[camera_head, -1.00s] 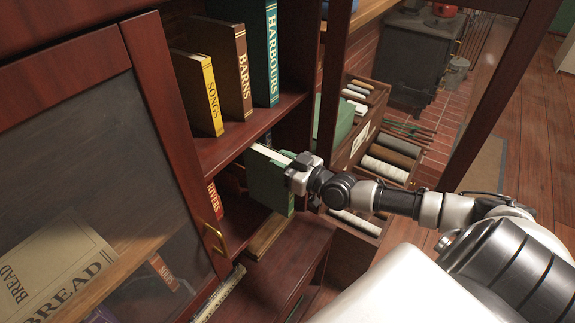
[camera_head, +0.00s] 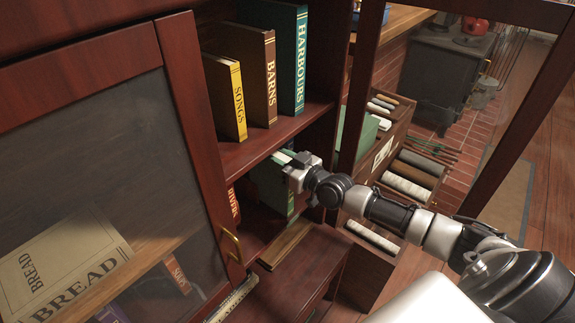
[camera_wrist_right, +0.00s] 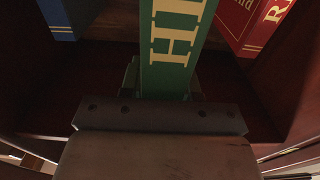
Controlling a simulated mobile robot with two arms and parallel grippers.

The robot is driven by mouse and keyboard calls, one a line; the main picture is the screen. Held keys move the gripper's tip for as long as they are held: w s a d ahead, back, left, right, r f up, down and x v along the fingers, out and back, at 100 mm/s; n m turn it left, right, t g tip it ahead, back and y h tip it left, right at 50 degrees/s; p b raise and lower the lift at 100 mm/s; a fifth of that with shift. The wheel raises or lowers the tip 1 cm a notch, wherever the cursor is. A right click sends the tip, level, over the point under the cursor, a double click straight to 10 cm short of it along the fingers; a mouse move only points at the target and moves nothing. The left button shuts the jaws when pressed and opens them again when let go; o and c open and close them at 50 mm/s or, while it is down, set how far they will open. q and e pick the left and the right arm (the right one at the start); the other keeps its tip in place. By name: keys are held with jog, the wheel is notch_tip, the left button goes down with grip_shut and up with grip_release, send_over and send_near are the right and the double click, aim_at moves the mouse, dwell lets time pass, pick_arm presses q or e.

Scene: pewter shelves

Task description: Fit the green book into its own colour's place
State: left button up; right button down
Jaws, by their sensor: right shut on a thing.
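The green book (camera_head: 268,185) stands upright, partly inside the lower compartment of the dark red bookcase. My right gripper (camera_head: 302,168) is shut on its outer end and hides part of it. In the right wrist view the green book (camera_wrist_right: 172,65) shows cream lettering, with the gripper (camera_wrist_right: 160,118) close below. A blue book (camera_wrist_right: 60,18) is to its left in that view and a red book (camera_wrist_right: 243,22) to its right, both apart from it. The red book's spine (camera_head: 233,203) shows narrowly in the head view. My left gripper is out of view.
The shelf (camera_head: 262,142) above holds the yellow-spined SONGS book (camera_head: 238,98), the brown BARNS book (camera_head: 270,80) and the teal HARBOURS book (camera_head: 299,60). A glass door (camera_head: 95,150) with a brass handle (camera_head: 234,243) is at left. Open drawers (camera_head: 412,172) stand to the right.

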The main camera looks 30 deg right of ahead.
jog(key=shift+w+a+f+b, duration=0.2)
jog(key=shift+w+b, duration=0.2)
jog(key=shift+w, duration=0.15)
jog(key=shift+w+a+f+b, duration=0.1)
jog(key=shift+w+a+b, duration=0.05)
jog(key=shift+w+b, duration=0.3)
jog(key=c, duration=0.7)
grip_release()
jog(key=shift+c, duration=0.2)
jog(key=b+v, duration=0.1)
jog(key=v, duration=1)
jog(key=shift+w+f, duration=0.1)
jog(key=shift+f, duration=0.05)
